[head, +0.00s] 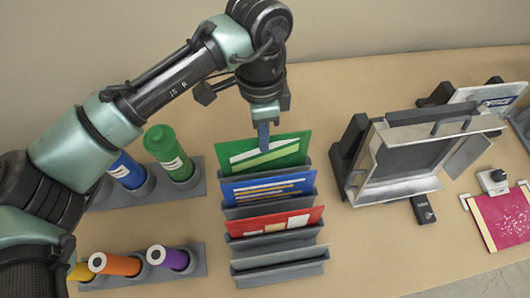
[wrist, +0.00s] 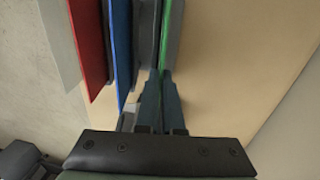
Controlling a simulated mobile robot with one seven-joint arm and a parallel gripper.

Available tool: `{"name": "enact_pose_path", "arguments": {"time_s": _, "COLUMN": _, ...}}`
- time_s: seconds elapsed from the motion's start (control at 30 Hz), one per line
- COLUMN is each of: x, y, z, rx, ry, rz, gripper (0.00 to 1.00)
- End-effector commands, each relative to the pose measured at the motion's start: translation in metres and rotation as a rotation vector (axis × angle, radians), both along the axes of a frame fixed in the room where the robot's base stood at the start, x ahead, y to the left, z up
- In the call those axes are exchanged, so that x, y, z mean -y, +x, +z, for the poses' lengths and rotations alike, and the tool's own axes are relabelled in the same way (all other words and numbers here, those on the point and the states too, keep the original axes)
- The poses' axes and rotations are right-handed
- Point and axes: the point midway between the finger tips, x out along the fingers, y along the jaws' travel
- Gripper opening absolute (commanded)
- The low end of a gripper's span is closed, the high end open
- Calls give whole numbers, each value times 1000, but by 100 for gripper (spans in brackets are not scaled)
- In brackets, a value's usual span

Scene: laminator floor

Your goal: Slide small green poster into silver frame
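The green poster (head: 287,146), with white and light-green bands, stands in the rear slot of a grey rack (head: 283,270). Its edge also shows in the wrist view (wrist: 173,38). My gripper (head: 264,148) points down at the poster's top edge. In the wrist view its two fingers (wrist: 162,82) are close together, with the green edge between their tips. The gripper looks shut on the poster, which is still in the rack. The silver frame (head: 383,190) stands tilted on black supports to the right, with a dark panel inside it.
A blue poster (head: 268,188) and a red poster (head: 275,223) stand in nearer slots. Coloured tubes, such as a green one (head: 167,150) and an orange one (head: 115,264), are in holders at left. A pink sheet (head: 505,220) lies at right. Table between rack and frame is clear.

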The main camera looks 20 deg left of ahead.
Motion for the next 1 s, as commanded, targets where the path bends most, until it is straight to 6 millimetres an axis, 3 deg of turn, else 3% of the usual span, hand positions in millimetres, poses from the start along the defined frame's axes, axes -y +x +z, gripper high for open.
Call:
{"name": "enact_pose_path", "arguments": {"time_s": 0.1, "x": 0, "y": 1, "z": 15, "rx": 1, "ry": -1, "rz": 0, "gripper": 0}}
{"name": "enact_pose_path", "arguments": {"time_s": 1.0, "x": -5, "y": 8, "z": 91, "rx": 0, "ry": -1, "rz": 0, "gripper": 0}}
